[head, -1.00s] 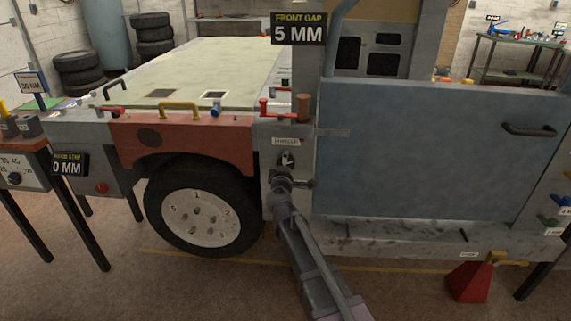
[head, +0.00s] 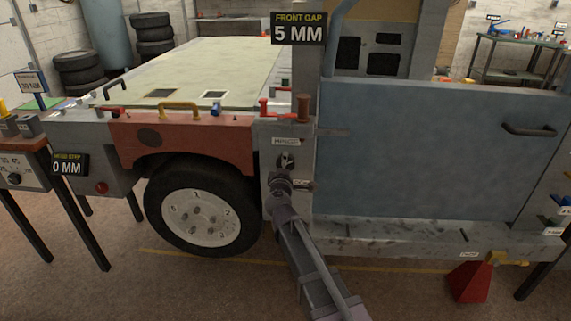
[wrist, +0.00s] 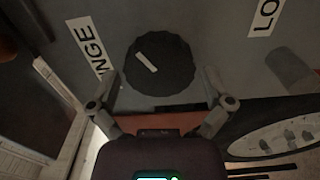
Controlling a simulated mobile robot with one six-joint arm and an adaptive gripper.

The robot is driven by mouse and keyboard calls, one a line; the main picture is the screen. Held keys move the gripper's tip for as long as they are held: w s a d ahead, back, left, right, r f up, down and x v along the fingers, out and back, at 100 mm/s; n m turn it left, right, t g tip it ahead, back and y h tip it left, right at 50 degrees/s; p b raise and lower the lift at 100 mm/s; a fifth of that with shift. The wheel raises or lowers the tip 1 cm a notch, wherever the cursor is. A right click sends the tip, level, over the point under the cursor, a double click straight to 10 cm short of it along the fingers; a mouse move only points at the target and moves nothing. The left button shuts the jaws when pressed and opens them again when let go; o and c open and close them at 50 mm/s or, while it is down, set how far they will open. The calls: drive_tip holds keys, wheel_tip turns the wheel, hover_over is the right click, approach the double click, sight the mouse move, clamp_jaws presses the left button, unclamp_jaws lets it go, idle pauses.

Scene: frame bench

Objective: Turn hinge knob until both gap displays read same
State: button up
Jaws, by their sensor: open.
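The hinge knob (wrist: 163,66) is a dark, scalloped disc with a white pointer mark, in the upper middle of the wrist view. In the head view it is small and dark, under the HINGE label (head: 286,141). My gripper (head: 284,172) is just in front of and below it there. In the wrist view the open fingers stand one on each side of the knob; I cannot tell whether they touch it. The FRONT GAP display (head: 299,28) reads 5 MM. I see no second gap display; a HOOD STEP display (head: 68,164) at the left reads 0 MM.
The blue door panel (head: 430,150) is right of the knob, the red fender (head: 185,145) and wheel (head: 203,215) left. A small label (head: 303,184) sits below right of the knob. A red cone-like stand (head: 470,282) is on the floor at right.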

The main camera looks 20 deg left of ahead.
drive_tip(key=v, duration=1)
drive_tip(key=shift+s+d, duration=0.15)
drive_tip(key=shift+s, duration=0.15)
drive_tip(key=w+d+f+m+g+h, duration=0.2)
drive_tip(key=d+f+m+h, duration=0.15)
drive_tip(key=d, duration=0.55)
drive_tip(key=w+d+f+m+g+h, duration=0.25)
drive_tip(key=d+m, duration=0.25)
drive_tip(key=d, duration=0.5)
drive_tip(key=w+d+f+m+g+h, duration=0.1)
drive_tip(key=d+f+m+g+h, duration=0.2)
drive_tip(key=d, duration=0.6)
drive_tip(key=s+d+f+m+g+y, duration=0.2)
drive_tip(key=s+d+f+m+g, duration=0.35)
drive_tip(key=d, duration=0.35)
drive_tip(key=s+d+f+m+g+y, duration=0.1)
drive_tip(key=s+d+f+m+g, duration=0.3)
drive_tip(key=s+d, duration=0.4)
wheel_tip(320, 180, up, 26)
drive_tip(key=d+p, duration=0.1)
drive_tip(key=p, duration=2.5)
drive_tip(key=shift+w+d, duration=0.15)
drive_tip(key=shift+w, duration=0.05)
